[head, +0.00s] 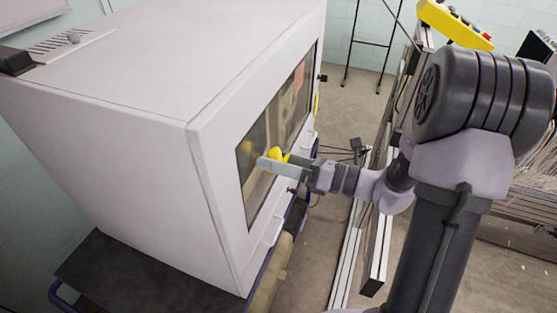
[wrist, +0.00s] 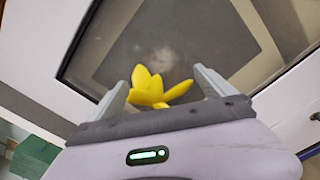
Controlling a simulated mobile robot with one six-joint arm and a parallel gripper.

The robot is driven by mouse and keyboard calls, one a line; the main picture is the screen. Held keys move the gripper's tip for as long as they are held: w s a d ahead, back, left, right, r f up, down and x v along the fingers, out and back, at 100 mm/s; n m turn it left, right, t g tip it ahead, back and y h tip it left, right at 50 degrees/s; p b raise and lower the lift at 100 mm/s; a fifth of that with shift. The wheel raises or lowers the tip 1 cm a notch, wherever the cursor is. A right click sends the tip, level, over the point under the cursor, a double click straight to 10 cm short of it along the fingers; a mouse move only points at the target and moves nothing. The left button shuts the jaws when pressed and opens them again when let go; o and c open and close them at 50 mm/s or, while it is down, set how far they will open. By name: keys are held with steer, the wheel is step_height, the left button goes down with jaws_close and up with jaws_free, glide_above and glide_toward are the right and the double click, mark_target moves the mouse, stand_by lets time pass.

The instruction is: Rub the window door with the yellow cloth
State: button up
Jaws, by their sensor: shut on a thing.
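The yellow cloth (head: 277,154) is held at the end of my gripper (head: 275,163), close to the dark window door (head: 252,185) of the white cabinet. In the wrist view the crumpled cloth (wrist: 150,88) sits between the two fingers of my gripper (wrist: 160,88), with the dark window pane (wrist: 215,40) just beyond it. A faint pale smudge (wrist: 160,60) shows on the pane. I cannot tell whether the cloth touches the glass. Part of the cloth is hidden by the fingers in the head view.
The white cabinet (head: 110,110) stands on a dark cart (head: 85,265) with a blue rail. Metal rails (head: 375,245) stand on the floor to the right, near my arm. A yellow control box (head: 455,22) is at the upper right. Floor shows between cabinet and rails.

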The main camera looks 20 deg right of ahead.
mark_target(280, 130)
steer(key=shift+w+d+f+p, duration=0.1)
steer(key=shift+w+d+p, duration=0.1)
steer(key=shift+w+d, duration=0.6)
steer(key=shift+w+d+r+p, duration=0.1)
steer(key=shift+w+d+p, duration=0.15)
steer(key=shift+w+d, duration=0.6)
steer(key=shift+w+d+f+p, duration=0.1)
steer(key=shift+w+d+p, duration=0.2)
steer(key=shift+w, duration=0.9)
steer(key=shift+w+d, duration=0.55)
steer(key=shift+w, duration=0.15)
steer(key=shift+w+d, duration=0.5)
steer(key=shift+w, duration=0.2)
steer(key=shift+p, duration=0.3)
steer(key=shift+s+a+p, duration=0.15)
steer(key=shift+s+a, duration=0.9)
steer(key=shift+s, duration=0.4)
steer(key=shift+s+a+p, duration=0.15)
steer(key=shift+s+a, duration=0.85)
steer(key=shift+s, duration=0.45)
steer(key=shift+s+a+p, duration=0.15)
steer(key=shift+s+a, duration=0.9)
steer(key=shift+s, duration=0.4)
steer(key=v, duration=0.6)
steer(key=shift+d, duration=0.1)
